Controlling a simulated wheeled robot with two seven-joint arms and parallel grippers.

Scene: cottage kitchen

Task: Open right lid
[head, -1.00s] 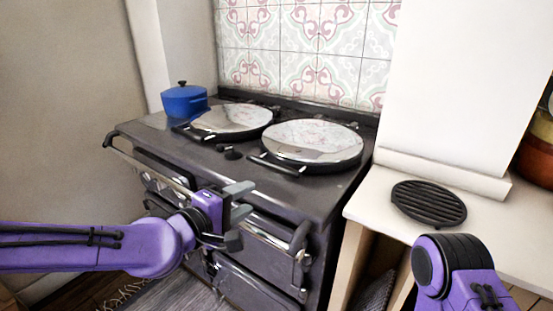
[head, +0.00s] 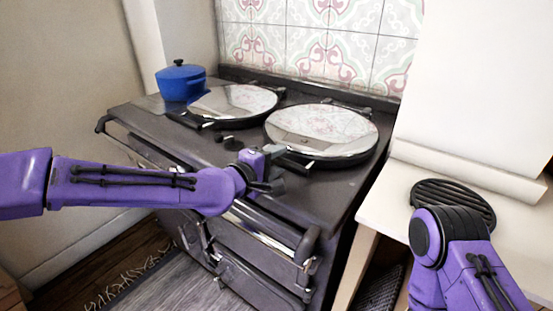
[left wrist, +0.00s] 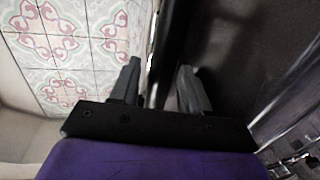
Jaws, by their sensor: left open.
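The right lid (head: 322,130) is a round, mirror-bright cover lying flat, closed, on the dark range cooker. Its dark bar handle (head: 310,164) runs along its front edge. My left gripper (head: 273,172) is open at the left end of this handle. In the left wrist view, a dark bar (left wrist: 163,62), which looks like the handle, lies between the two open fingers (left wrist: 160,85); contact cannot be told. My right arm shows at the lower right, but its gripper is out of view.
The left lid (head: 233,101) is also closed, with a blue pot (head: 181,82) behind it to the left. A front rail (head: 262,226) runs along the cooker. A black round trivet (head: 452,200) lies on the pale counter at right. A tiled wall (head: 330,40) stands behind.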

